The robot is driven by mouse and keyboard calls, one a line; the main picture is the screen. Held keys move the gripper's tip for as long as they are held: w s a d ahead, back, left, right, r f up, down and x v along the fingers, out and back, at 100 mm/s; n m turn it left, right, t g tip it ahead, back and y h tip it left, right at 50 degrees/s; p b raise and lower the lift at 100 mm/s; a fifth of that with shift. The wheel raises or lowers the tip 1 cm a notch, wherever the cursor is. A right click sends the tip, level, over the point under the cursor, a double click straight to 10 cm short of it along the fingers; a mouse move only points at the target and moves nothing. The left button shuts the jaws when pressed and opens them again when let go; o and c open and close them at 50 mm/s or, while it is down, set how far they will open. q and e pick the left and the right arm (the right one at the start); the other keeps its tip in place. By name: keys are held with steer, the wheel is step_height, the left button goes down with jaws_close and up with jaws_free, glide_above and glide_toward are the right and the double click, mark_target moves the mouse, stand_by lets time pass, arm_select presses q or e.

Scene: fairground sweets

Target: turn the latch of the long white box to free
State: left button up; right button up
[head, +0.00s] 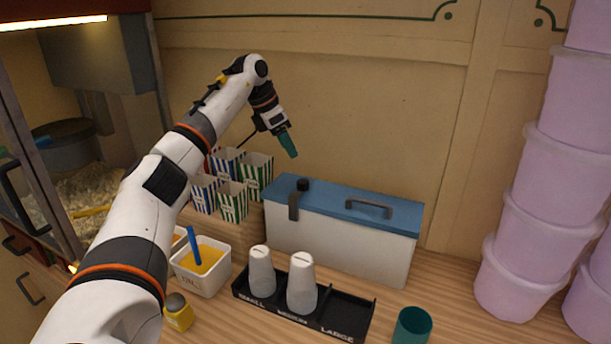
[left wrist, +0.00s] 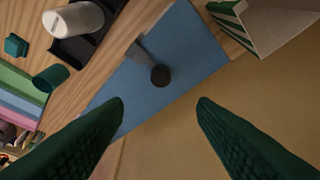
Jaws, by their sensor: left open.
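The long white box (head: 340,244) stands on the wooden counter against the back wall. Its blue lid (head: 335,203) is closed and has a grey handle (head: 369,208) on top. The latch is a dark knob (head: 303,184) with a grey strap (head: 293,207) that hangs over the front edge near the left end. My left gripper (head: 289,145) is above and slightly left of the knob, apart from it. In the left wrist view the two green fingers are open and empty, and the knob (left wrist: 160,75) lies beyond them over the blue lid. My right gripper is not in view.
Striped popcorn boxes (head: 233,201) stand just left of the box. In front are a black tray (head: 343,312) with white cup stacks (head: 302,283), a white tub (head: 202,268), a yellow-bodied jar (head: 178,313) and a green cup (head: 412,326). Stacked pink tubs (head: 520,240) stand at the right.

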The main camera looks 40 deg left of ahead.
mark_target(302, 181)
arm_select(q)
steer(key=x, duration=0.3)
steer(key=p+x, duration=0.1)
steer(key=x, duration=0.3)
steer(key=p+x, duration=0.1)
steer(key=x, duration=0.3)
steer(key=shift+s+a+f, duration=0.2)
steer(key=shift+f, duration=0.15)
steer(key=shift+c, duration=0.3)
steer(key=c, duration=0.9)
